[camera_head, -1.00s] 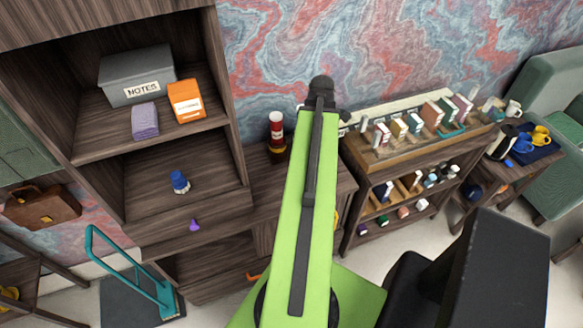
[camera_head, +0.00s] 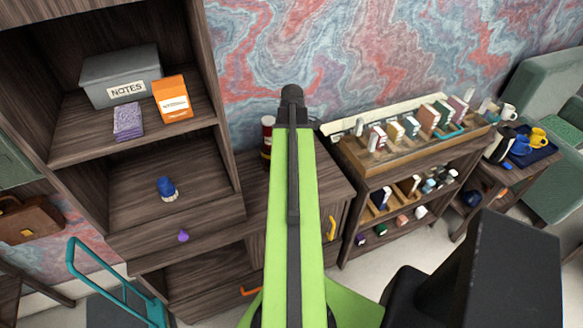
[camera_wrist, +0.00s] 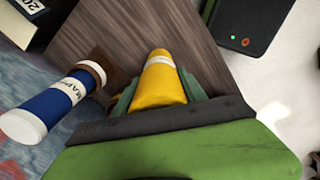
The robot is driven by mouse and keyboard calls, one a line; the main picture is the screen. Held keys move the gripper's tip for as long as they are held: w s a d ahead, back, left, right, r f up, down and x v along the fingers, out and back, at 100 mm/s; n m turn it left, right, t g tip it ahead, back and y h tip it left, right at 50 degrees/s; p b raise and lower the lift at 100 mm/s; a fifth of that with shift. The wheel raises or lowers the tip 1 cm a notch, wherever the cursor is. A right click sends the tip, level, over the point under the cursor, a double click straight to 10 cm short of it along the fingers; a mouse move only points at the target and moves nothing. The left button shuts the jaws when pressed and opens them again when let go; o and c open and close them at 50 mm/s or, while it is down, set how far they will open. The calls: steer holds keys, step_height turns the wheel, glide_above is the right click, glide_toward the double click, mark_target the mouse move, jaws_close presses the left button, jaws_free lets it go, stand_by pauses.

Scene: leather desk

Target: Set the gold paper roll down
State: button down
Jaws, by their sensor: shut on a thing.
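The gold paper roll (camera_wrist: 160,82) shows in the wrist view as a yellow cylinder with a pale band. My gripper (camera_wrist: 158,92) is shut on it, with a green finger on either side. Dark wood lies behind the roll, and I cannot tell whether the roll touches it. In the head view my green arm covers the gripper and the roll.
A bookcase holds a grey NOTES box (camera_head: 120,75). A rack of small boxes (camera_head: 385,165) stands right.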

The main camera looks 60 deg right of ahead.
step_height(320, 180, down, 4)
steer(key=b, duration=0.4)
steer(key=shift+f, duration=0.2)
steer(key=shift+r, duration=0.25)
steer(key=shift+f, duration=0.2)
steer(key=c, duration=0.7)
jaws_free()
steer(key=shift+o, duration=0.2)
steer(key=shift+r, duration=0.1)
step_height(320, 180, up, 12)
steer(key=p, duration=1.2)
steer(key=shift+r, duration=0.25)
steer(key=shift+f, duration=0.15)
